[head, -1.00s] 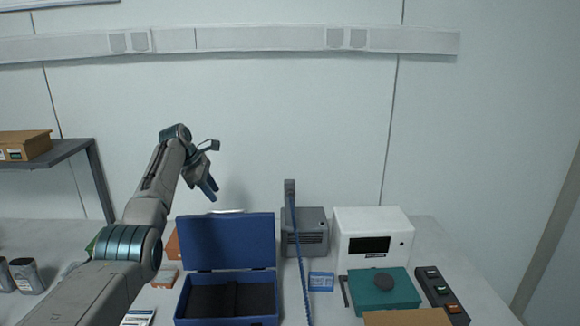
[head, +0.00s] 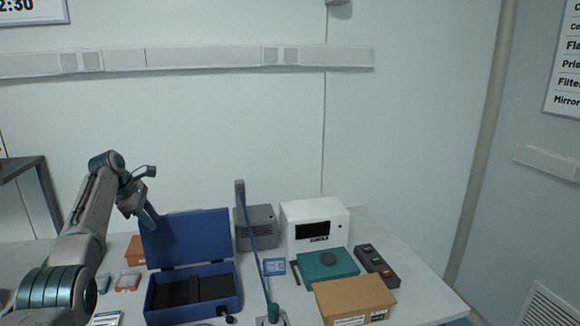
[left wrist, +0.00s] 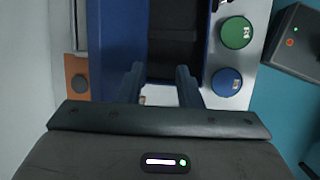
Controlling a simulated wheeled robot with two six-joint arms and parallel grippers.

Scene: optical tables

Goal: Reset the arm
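My left arm comes in from the left in the head view, and its gripper (head: 148,212) points down near the upper left corner of the open blue case's lid (head: 188,238). In the left wrist view the two fingers (left wrist: 161,85) stand apart with nothing between them, so the gripper is open and empty. Part of a blue frame around a dark inside (left wrist: 174,40) shows beyond the fingers. My right arm and gripper are in neither view.
The blue case stands open on the table. To its right are a grey box (head: 262,228), a white instrument (head: 315,228), a teal box (head: 328,265), a cardboard box (head: 355,298) and a dark button box (head: 375,265). A shelf (head: 22,168) stands at left.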

